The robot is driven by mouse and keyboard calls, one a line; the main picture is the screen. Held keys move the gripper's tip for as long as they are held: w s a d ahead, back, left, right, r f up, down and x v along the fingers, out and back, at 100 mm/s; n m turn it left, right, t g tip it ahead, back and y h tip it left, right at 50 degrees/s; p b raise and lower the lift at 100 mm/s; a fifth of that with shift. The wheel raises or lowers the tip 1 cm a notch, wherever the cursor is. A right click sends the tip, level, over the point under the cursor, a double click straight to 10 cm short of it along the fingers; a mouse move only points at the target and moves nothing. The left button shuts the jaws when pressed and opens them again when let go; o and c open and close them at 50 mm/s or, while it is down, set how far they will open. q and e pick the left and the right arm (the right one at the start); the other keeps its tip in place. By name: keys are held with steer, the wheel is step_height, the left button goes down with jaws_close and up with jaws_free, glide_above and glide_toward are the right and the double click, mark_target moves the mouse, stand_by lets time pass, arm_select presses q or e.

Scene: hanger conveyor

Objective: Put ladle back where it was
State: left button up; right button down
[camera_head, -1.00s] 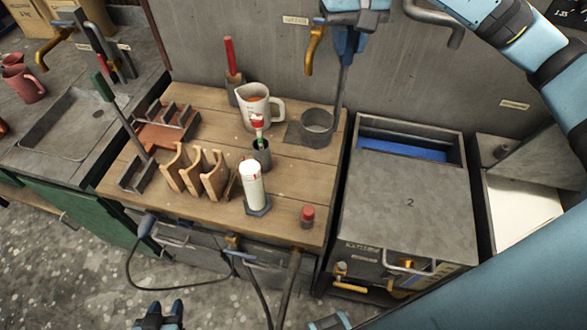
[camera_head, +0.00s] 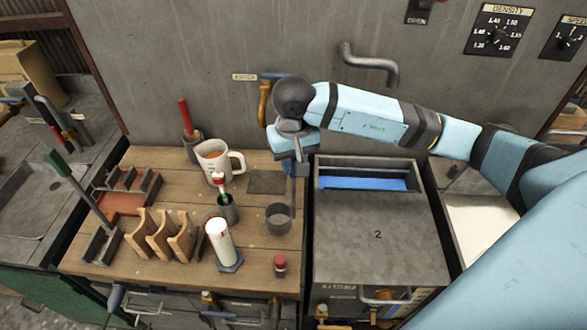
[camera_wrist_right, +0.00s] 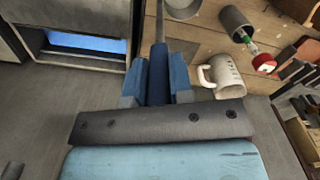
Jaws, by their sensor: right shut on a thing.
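The ladle (camera_head: 278,220) is a grey metal cup on a long upright handle, on or just above the workbench near its right side. I cannot tell whether its cup touches the wood. My right gripper (camera_head: 292,165) is above it, shut on the upper part of the handle. In the right wrist view the blue fingers (camera_wrist_right: 158,85) close on the handle (camera_wrist_right: 160,22), and the cup (camera_wrist_right: 182,6) is partly cut off at the top. A bare dark square plate (camera_head: 267,182) lies on the bench just behind the ladle cup. My left gripper is out of view.
A grey tank marked 2 (camera_head: 375,235) is right of the workbench (camera_head: 255,255).

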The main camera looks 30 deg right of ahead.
step_height(320, 180, down, 3)
steer(key=shift+f+p, duration=0.15)
steer(key=shift+p, duration=0.15)
steer(key=shift+f+b, duration=0.2)
steer(key=shift+b, duration=0.1)
steer(key=c, duration=1)
jaws_free()
